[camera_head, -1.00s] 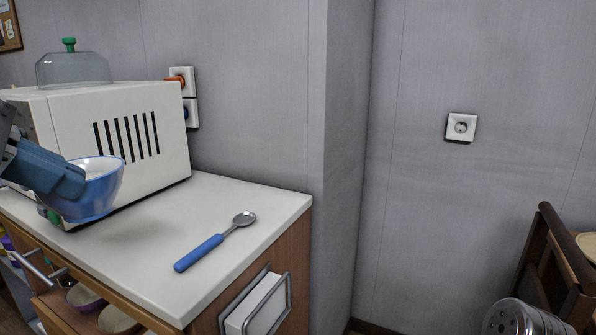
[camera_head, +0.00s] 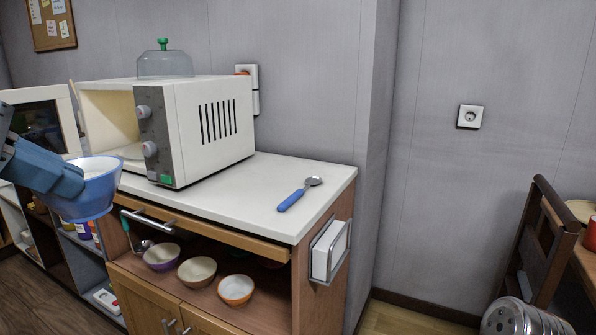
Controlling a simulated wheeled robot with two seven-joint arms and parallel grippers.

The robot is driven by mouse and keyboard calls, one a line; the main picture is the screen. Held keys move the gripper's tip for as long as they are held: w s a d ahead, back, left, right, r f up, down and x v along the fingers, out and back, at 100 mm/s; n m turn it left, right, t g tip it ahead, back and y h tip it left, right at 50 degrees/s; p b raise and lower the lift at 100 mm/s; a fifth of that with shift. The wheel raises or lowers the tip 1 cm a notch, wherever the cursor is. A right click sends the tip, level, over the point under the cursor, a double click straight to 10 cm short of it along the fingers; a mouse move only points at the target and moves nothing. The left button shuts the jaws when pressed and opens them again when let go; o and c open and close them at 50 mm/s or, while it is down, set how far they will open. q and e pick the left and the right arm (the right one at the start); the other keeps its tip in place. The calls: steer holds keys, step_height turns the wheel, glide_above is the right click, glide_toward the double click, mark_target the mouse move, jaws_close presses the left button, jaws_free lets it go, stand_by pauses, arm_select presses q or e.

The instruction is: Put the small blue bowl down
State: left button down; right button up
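The small blue bowl (camera_head: 92,192) has a pale inside and is in the air at the left of the head view, in front of the counter and microwave. My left gripper (camera_head: 70,182) is shut on its near left rim, and the bowl looks roughly upright. The fingertips are partly hidden by the gripper body and the bowl. The white countertop (camera_head: 240,190) lies to the right of the bowl. My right gripper is not in view.
The microwave (camera_head: 205,130) stands open with a glass dome (camera_head: 164,64) on top. A blue-handled spoon (camera_head: 297,194) lies on the counter's right part. Below, a shelf holds a purple bowl (camera_head: 161,258), a cream bowl (camera_head: 197,271) and an orange bowl (camera_head: 236,290). The counter's front middle is clear.

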arm_select(q)
steer(key=w+d+f+n+y, duration=0.15)
steer(key=w+f, duration=0.55)
steer(key=f, duration=0.8)
steer(key=w+d+f+n+t, duration=0.1)
steer(key=w+d+f, duration=0.2)
steer(key=w+f, duration=0.75)
steer(key=w+d+f+n+y, duration=0.1)
steer(key=w+d+f, duration=0.25)
steer(key=f, duration=1.55)
step_height(320, 180, down, 8)
steer(key=s+n+y, duration=0.1)
steer(key=n+y, duration=0.2)
steer(key=shift+s+a+t, duration=0.25)
steer(key=shift+s+t, duration=0.05)
steer(key=shift+s, duration=0.05)
steer(key=shift+a, duration=0.1)
